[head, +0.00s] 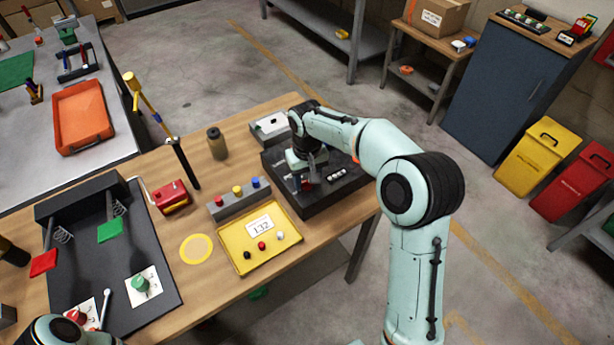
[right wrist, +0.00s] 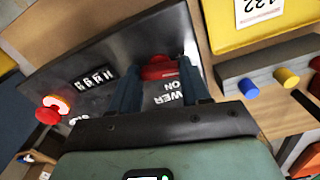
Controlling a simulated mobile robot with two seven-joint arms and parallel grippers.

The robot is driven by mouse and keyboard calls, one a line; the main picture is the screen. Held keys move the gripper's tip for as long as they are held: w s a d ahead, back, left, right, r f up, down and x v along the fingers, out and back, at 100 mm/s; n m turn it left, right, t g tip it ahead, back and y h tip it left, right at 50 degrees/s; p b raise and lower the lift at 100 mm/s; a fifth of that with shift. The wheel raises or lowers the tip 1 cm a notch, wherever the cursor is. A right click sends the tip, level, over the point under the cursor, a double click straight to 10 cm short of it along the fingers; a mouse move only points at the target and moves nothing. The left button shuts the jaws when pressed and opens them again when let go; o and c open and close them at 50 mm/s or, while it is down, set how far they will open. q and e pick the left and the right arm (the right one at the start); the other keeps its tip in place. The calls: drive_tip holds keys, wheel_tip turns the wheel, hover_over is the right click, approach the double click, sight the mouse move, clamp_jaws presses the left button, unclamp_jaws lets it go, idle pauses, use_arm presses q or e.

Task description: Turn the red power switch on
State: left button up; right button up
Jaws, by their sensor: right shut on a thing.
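The black control panel (head: 318,201) sits at the right end of the wooden table. My right gripper (head: 306,184) is over its left part, pointing down. In the right wrist view, my right gripper (right wrist: 160,80) has its two dark fingers on either side of the red power switch (right wrist: 158,68), closed on it. White lettering reading "POWER" and "ON" shows beside the switch. The fingers hide part of the switch, and I cannot tell its position. Of my left arm, only a link shows at the bottom left of the head view; its gripper is out of view.
The panel also carries a digit counter (right wrist: 95,80) and a red button with a glowing rim (right wrist: 52,110). A yellow tray (head: 240,265) and a grey block with coloured buttons (head: 229,207) stand to its left.

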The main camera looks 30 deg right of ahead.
drive_tip(key=m, duration=0.4)
drive_tip(key=shift+m, duration=0.3)
drive_tip(key=m, duration=0.3)
drive_tip(key=shift+m+p, duration=0.3)
drive_tip(key=m, duration=0.3)
drive_tip(key=shift+m, duration=0.3)
use_arm(q)
drive_tip(key=shift+w+r, duration=0.6)
drive_tip(key=shift+r, duration=0.1)
use_arm(e)
drive_tip(key=shift+m, duration=1.8)
drive_tip(key=o, duration=1.1)
drive_tip(key=shift+c, duration=0.2)
